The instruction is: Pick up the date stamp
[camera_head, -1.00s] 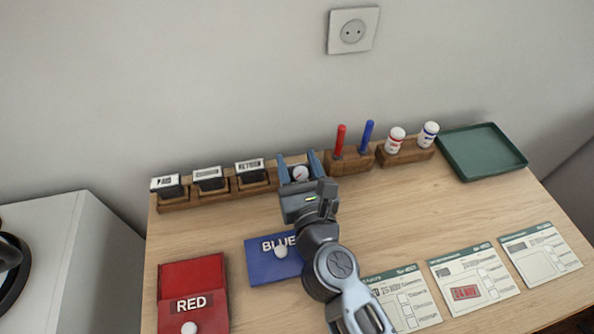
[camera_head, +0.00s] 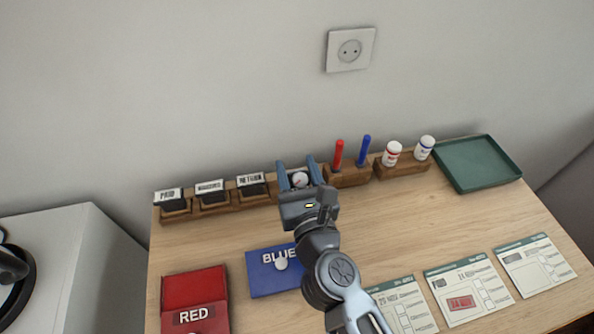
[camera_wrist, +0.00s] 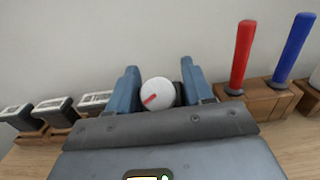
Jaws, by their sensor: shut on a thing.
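The date stamp (camera_head: 300,180) shows as a white round top with a red mark, between the two blue fingers of my gripper (camera_head: 297,173). In the wrist view the date stamp (camera_wrist: 157,93) sits between the fingertips (camera_wrist: 160,85), with a dark part beside its right edge. My gripper is shut on it at the rack along the back of the table. The stamp's lower part is hidden behind the gripper body, so I cannot tell whether it is clear of its slot.
Label stamps, including PAID (camera_head: 168,196) and RETURN (camera_head: 251,184), stand to the left. A green tray (camera_head: 475,184), red pad (camera_head: 194,290), blue pad (camera_head: 262,284) and forms (camera_head: 467,283) lie around.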

